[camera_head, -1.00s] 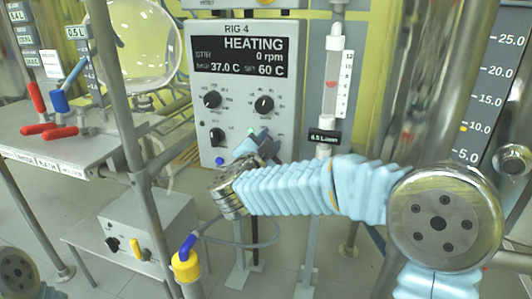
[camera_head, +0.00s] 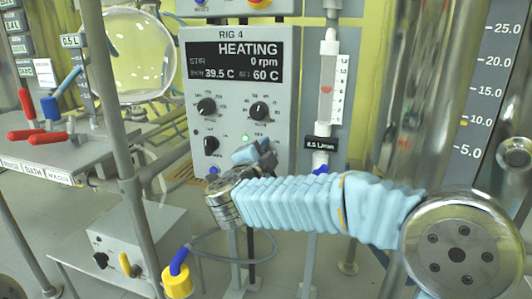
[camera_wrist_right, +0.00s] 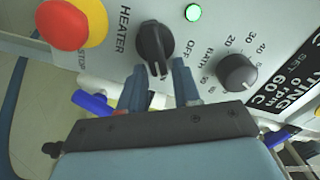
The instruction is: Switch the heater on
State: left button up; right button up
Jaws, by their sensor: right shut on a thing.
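The black heater knob (camera_wrist_right: 155,45) is on the panel of the Rig 4 unit (camera_head: 285,75), beside the word HEATER in the right wrist view. My right gripper (camera_wrist_right: 158,70) has its blue fingers on both sides of the knob and is shut on it. The knob's white pointer mark faces the gripper, and the word OFF is printed to one side. A green lamp (camera_wrist_right: 193,12) beside the knob is lit. In the head view my right gripper (camera_head: 250,153) hides the knob. The display (camera_head: 235,62) reads HEATING, 39.5 C, set 60 C. My left gripper is out of view.
The bath dial (camera_wrist_right: 237,72) and a red stop button (camera_wrist_right: 62,25) on a yellow base are near my right fingers. A flow tube (camera_head: 326,90) stands right of the unit.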

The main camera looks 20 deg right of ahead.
jog(key=shift+a+f, duration=0.3)
jog(key=shift+f, duration=0.05)
jog(key=o, duration=0.8)
jog(key=shift+w, duration=0.1)
jog(key=shift+r, duration=0.1)
jog(key=shift+d+r, duration=0.15)
jog(key=v, duration=1.4)
